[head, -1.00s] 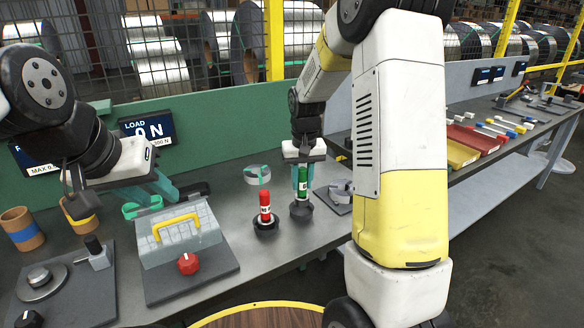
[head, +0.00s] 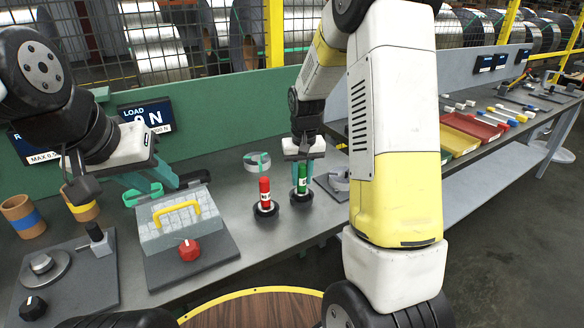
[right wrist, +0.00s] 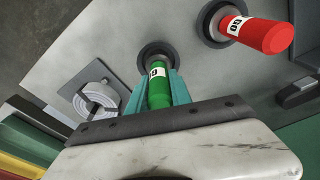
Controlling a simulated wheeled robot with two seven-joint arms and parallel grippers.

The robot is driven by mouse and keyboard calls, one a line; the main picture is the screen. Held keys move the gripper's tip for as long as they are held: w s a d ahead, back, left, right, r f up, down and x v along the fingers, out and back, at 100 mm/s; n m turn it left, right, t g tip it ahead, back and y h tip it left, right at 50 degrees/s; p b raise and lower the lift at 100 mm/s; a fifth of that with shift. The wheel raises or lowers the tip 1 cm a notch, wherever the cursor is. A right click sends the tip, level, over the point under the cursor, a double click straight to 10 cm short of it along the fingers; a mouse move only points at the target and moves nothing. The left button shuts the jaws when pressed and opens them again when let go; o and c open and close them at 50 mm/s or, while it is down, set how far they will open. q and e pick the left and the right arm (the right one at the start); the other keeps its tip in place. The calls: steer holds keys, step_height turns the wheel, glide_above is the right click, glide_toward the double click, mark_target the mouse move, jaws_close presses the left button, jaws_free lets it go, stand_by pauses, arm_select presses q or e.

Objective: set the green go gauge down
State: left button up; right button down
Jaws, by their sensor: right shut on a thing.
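The green go gauge (head: 302,178) stands upright with its lower end at a black round holder (head: 296,196) on the grey bench. My right gripper (head: 302,168) points down with its teal fingers shut around the gauge. In the right wrist view the green gauge (right wrist: 158,90) sits between the fingers and its far end meets the dark ring; I cannot tell how deep it is seated. The red gauge (head: 265,190) stands upright in its own black holder just to the left. My left gripper (head: 155,182) is open and empty above the back of a grey block with a yellow handle.
The grey block (head: 178,220) has a red knob (head: 189,249) in front. Brown rolls (head: 20,215) and a dial fixture (head: 45,265) stand at left. A ring fixture (head: 338,183) is close right of the green gauge. Coloured trays (head: 473,125) lie further right.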

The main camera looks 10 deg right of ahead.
mark_target(302, 165)
steer(key=shift+f, duration=0.15)
steer(key=c, duration=1.1)
jaws_free()
steer(key=shift+s+r, duration=0.25)
steer(key=shift+r, duration=1.65)
steer(key=shift+s+r, duration=0.2)
steer(key=shift+r, duration=1.7)
steer(key=shift+r, duration=0.1)
steer(key=s+r+t, duration=0.1)
steer(key=s+r, duration=0.3)
steer(key=s, duration=0.4)
steer(key=s+a+r+t+y, duration=0.1)
steer(key=s+r+t, duration=0.1)
steer(key=s+r, duration=0.2)
steer(key=s+a+r+t+y, duration=0.1)
steer(key=s+r, duration=0.3)
steer(key=s, duration=0.7)
steer(key=shift+s+a+r+n+t, duration=0.1)
steer(key=shift+s+r+n+t, duration=0.2)
steer(key=shift+s+t, duration=0.1)
